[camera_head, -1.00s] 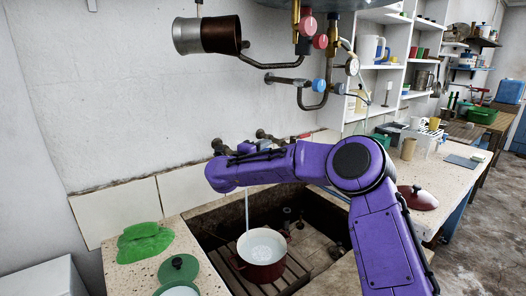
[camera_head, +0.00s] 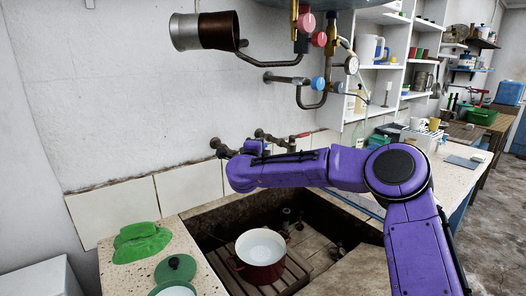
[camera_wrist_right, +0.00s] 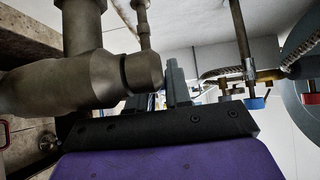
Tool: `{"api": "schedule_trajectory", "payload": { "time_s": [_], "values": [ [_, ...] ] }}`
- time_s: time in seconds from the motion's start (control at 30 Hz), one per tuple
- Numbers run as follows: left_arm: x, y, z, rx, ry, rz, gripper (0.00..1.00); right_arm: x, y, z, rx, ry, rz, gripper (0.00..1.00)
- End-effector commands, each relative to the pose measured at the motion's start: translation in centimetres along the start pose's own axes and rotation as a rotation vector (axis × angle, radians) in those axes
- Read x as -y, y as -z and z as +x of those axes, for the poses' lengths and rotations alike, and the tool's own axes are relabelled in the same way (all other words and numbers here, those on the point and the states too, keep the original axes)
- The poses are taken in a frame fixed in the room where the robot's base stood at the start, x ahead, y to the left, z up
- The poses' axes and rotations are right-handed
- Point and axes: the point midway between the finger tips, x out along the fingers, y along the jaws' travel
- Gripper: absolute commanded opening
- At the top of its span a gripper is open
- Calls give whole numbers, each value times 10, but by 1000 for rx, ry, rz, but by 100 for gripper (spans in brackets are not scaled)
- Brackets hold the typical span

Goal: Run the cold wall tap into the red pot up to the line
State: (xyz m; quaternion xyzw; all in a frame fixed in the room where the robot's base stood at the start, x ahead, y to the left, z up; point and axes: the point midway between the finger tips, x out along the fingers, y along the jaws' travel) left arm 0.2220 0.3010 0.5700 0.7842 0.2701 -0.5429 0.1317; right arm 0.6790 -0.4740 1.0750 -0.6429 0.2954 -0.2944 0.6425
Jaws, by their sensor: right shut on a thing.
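The red pot (camera_head: 261,255) stands upright on the slatted rack in the stone trough, with pale water inside. I cannot make out a line in it. No water stream shows above it. The cold wall tap (camera_head: 222,148) is at the wall behind my right forearm and partly hidden by it. Its thick metal body (camera_wrist_right: 110,82) fills the left of the right wrist view. My right gripper (camera_wrist_right: 176,82) is close against the tap's end and shut on its handle, which is mostly hidden. My left gripper is not in view.
A second tap with a red lever (camera_head: 300,136) sits to the right on the wall. A green cloth (camera_head: 141,242) and a green lid (camera_head: 175,268) lie on the left ledge. Pipes with red and blue knobs (camera_head: 318,84) hang above. The right counter (camera_head: 455,175) holds several items.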

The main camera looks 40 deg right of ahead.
Motion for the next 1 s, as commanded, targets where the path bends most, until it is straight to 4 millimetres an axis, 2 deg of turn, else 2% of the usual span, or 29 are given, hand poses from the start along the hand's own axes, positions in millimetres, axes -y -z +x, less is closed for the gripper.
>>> {"api": "schedule_trajectory", "payload": {
  "time_s": [0.13, 0.43, 0.47, 0.5, 0.83, 0.93, 1.0],
  "values": [
    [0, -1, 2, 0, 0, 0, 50, 1, -2, 2, 55, 2, 3, 0],
    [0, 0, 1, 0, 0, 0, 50, 2, -2, 3, 61, 3, 1, 0],
    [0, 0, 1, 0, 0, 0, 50, 2, -2, 3, 61, 3, 1, 28],
    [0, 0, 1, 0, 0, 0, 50, 2, -2, 3, 61, 2, 2, 39],
    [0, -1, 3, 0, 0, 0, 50, 0, -2, -1, 61, 1, 1, 39],
    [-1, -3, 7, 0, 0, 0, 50, 0, -2, -16, 63, 2, 1, 39],
    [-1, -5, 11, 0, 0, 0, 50, 0, -1, -33, 66, 4, 0, 39]
  ]
}}
